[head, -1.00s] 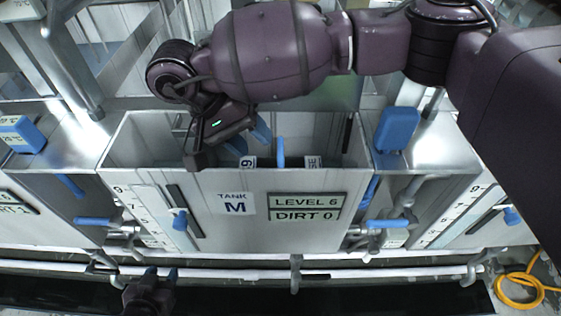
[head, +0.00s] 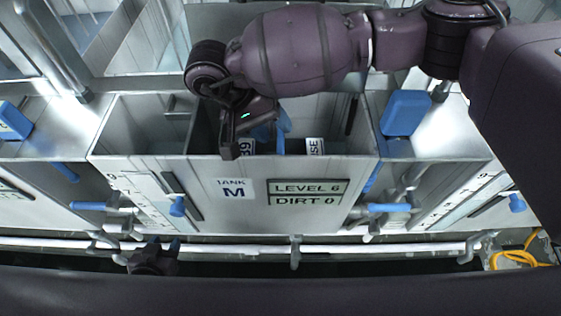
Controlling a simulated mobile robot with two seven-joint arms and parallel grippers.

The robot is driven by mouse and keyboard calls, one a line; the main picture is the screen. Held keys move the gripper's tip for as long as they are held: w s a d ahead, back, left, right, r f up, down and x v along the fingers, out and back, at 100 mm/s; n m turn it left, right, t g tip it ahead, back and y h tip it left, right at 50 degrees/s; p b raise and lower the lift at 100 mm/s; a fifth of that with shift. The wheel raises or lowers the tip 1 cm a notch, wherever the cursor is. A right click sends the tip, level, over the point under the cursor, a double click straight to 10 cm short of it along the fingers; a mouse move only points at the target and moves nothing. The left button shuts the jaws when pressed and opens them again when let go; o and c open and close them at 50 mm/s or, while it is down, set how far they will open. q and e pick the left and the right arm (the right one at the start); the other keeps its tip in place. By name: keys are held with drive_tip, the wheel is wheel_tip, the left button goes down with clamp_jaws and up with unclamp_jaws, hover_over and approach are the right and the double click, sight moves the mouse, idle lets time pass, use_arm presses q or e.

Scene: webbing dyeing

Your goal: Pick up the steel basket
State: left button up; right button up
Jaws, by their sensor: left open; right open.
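Tank M (head: 335,168) is an open steel tank in the middle of the head view. Inside it, white labels (head: 314,146) and an upright blue handle (head: 284,122) show, apparently belonging to the steel basket; its body is mostly hidden by the tank's front wall and my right arm. My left gripper (head: 163,247) is open and empty, low in front of the tank, below the pipe.
Blue-handled valves (head: 388,208) stick out beside the tank. A horizontal white pipe (head: 230,246) runs along the front. Neighbouring tanks stand left and right. A blue box (head: 405,112) is at the tank's right rim, and a yellow hose (head: 515,258) lies lower right.

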sight(279, 134)
drive_tip(key=shift+x, duration=1.85)
drive_tip(key=shift+w+a, duration=0.1)
drive_tip(key=shift+a, duration=0.05)
drive_tip(key=shift+c, duration=0.3)
clamp_jaws()
